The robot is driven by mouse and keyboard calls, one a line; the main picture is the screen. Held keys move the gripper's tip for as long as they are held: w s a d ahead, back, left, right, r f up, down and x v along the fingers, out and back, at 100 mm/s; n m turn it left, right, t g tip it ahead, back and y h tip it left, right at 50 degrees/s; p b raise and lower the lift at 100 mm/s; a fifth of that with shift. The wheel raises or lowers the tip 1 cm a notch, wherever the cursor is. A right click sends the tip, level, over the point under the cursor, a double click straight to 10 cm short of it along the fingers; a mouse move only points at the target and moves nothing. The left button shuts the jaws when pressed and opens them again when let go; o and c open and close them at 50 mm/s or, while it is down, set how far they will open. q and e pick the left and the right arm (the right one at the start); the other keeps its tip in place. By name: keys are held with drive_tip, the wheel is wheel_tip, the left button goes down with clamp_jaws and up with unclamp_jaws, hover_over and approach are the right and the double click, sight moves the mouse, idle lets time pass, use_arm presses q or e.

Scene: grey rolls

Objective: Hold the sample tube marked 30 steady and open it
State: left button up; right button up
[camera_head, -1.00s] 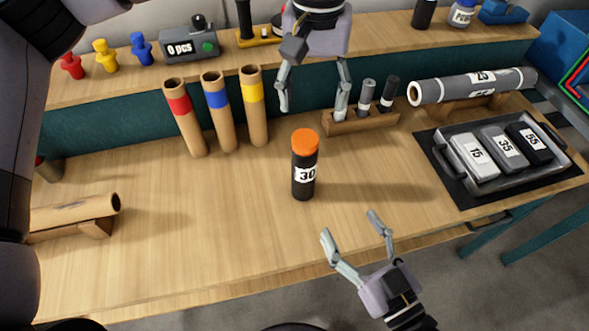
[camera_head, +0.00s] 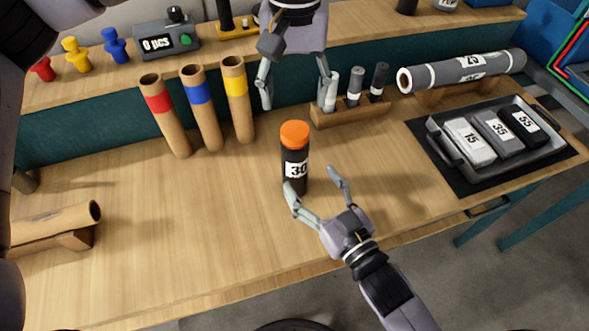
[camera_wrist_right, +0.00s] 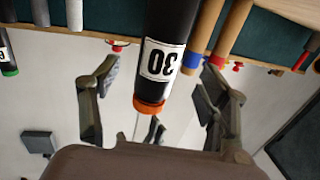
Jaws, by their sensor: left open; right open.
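The sample tube marked 30 (camera_head: 295,158) stands upright on the table, black with an orange cap (camera_head: 295,134). My left gripper (camera_head: 296,95) is open and points down above and behind the tube, apart from the cap. My right gripper (camera_head: 312,180) is open just in front of the tube, one finger overlapping its lower part in the head view. In the right wrist view the tube (camera_wrist_right: 165,55) shows upside down between the spread fingers of the right gripper (camera_wrist_right: 157,95). I cannot tell whether a finger touches it.
Cardboard tubes with red, blue (camera_head: 201,105) and yellow bands stand behind left. A wooden rack (camera_head: 350,115) with small tubes is behind right. A tray (camera_head: 462,164) with weights lies right. A cardboard roll (camera_head: 55,223) rests on a stand left. The front left table is clear.

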sight(302, 170)
drive_tip(key=x, duration=0.7)
drive_tip(key=shift+w+a, duration=0.15)
drive_tip(key=shift+w, duration=0.1)
drive_tip(key=shift+c, duration=0.6)
clamp_jaws()
